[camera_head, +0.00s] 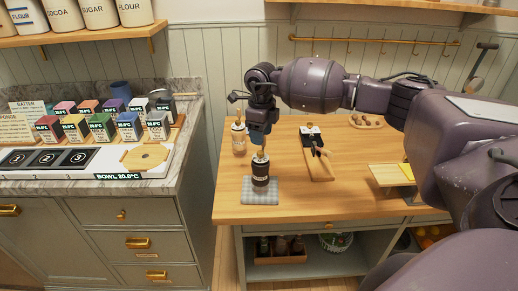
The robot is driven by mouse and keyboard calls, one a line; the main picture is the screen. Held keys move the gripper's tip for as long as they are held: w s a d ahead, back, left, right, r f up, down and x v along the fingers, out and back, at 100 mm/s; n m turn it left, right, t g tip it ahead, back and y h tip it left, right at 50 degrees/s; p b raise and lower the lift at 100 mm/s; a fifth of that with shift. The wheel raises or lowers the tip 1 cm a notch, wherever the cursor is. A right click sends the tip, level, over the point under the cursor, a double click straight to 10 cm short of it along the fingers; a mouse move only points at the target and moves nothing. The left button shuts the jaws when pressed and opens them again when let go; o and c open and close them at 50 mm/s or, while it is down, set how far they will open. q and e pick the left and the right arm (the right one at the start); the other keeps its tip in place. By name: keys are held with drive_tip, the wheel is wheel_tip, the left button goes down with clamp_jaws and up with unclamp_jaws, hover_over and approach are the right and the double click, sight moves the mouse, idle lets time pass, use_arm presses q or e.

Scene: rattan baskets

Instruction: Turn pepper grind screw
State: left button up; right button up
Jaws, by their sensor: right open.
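A dark pepper grinder (260,175) with a pale label and a brass-coloured top stands upright on a grey patterned mat (260,197) on the wooden table. A second, paler grinder (239,138) stands upright behind it to the left. My right gripper (258,138) points down just above the dark grinder's top. It is open, and the fingertips are small in the view. I cannot tell whether they touch the top. My left gripper is out of view.
A wooden board (319,164) with a dark item lies right of the grinders, and a yellow-topped block (408,171) farther right. A round tray (366,121) sits at the back. A marble counter with several coloured boxes stands left across a gap.

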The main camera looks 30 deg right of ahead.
sight(261, 152)
wheel_tip(261, 152, down, 4)
drive_tip(key=shift+f, duration=0.75)
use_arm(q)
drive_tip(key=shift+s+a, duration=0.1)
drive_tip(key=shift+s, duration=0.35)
use_arm(e)
drive_tip(key=shift+f, duration=0.25)
clamp_jaws()
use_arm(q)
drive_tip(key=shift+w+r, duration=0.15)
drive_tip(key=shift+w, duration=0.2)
